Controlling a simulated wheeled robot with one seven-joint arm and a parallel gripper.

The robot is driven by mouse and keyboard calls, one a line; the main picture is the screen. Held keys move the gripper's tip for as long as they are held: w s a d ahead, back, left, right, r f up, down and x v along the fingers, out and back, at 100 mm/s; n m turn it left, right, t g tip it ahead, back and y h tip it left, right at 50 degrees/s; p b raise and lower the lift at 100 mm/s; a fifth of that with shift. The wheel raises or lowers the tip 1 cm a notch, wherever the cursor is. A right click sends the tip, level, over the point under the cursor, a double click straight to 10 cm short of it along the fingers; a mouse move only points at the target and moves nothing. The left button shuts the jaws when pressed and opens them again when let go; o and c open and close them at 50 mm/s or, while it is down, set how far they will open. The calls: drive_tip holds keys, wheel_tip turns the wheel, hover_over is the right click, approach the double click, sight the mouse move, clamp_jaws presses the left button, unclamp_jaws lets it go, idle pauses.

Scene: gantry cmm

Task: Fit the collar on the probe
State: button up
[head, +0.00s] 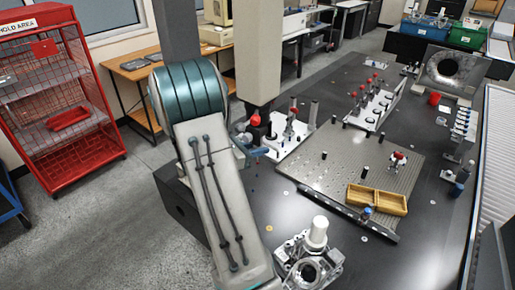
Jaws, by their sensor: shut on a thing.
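The beige gantry column (258,50) comes down over the table. A dark probe head with a red part (255,120) shows at its lower end, beside my arm. A small blue-grey piece (260,152) sticks out past the right edge of my arm below the probe head; I cannot tell what it is. My arm's pale upper link fills the left middle of the view and runs out at the bottom edge. My gripper and whatever it holds do not show clearly. I cannot make out the collar.
A perforated plate (330,165) bears a yellow divided tray (377,199). A bored metal fixture (308,272) with a white cylinder (317,232) stands at the front. Racks with red-topped parts (375,105) stand behind. The dark table (405,255) is clear at front right.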

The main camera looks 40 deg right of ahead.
drive_tip(key=shift+r, duration=0.25)
idle(0.4)
idle(0.4)
drive_tip(key=o, duration=1.1)
drive_tip(key=b+v, duration=0.2)
drive_tip(key=v, duration=1.2)
